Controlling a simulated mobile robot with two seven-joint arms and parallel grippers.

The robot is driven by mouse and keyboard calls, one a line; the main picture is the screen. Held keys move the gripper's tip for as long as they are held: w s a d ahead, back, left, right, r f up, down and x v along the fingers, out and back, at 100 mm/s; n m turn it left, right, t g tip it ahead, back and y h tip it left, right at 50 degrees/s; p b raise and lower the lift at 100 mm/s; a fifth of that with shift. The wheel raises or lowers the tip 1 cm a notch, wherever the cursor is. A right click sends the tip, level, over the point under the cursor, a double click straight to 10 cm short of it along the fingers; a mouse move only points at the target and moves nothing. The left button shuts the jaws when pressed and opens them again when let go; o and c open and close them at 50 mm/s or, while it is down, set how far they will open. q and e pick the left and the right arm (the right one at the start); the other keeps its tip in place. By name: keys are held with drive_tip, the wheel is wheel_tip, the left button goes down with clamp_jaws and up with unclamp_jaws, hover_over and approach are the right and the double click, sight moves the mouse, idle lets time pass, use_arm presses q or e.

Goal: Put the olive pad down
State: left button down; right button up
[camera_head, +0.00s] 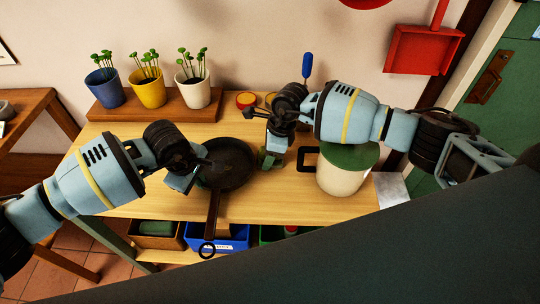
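A small green piece (269,160), perhaps the olive pad, shows at the fingertips of my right gripper (274,146). The gripper mostly hides it, so I cannot tell its full shape or whether it is held. This gripper is above the wooden table, between a black pan (232,165) and a cream pot with a green lid (343,180). My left gripper (188,178) is at the pan's left edge. I cannot tell whether it touches the pan or how far its fingers are apart.
A wooden stand (125,112) with three potted plants is at the back left. Red and yellow round items (246,99) are behind the pan. The pan's handle (212,215) points over the front edge. A blue bin (207,243) sits below. Bare tabletop (255,206) lies in front.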

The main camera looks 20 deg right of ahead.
drive_tip(key=c, duration=0.3)
drive_tip(key=shift+r, duration=0.15)
wheel_tip(320, 180, up, 10)
drive_tip(key=shift+f, duration=0.1)
idle(0.5)
drive_tip(key=s, duration=0.1)
drive_tip(key=s+a, duration=0.1)
drive_tip(key=s, duration=0.1)
drive_tip(key=shift+w, duration=0.1)
drive_tip(key=shift+f, duration=4.9)
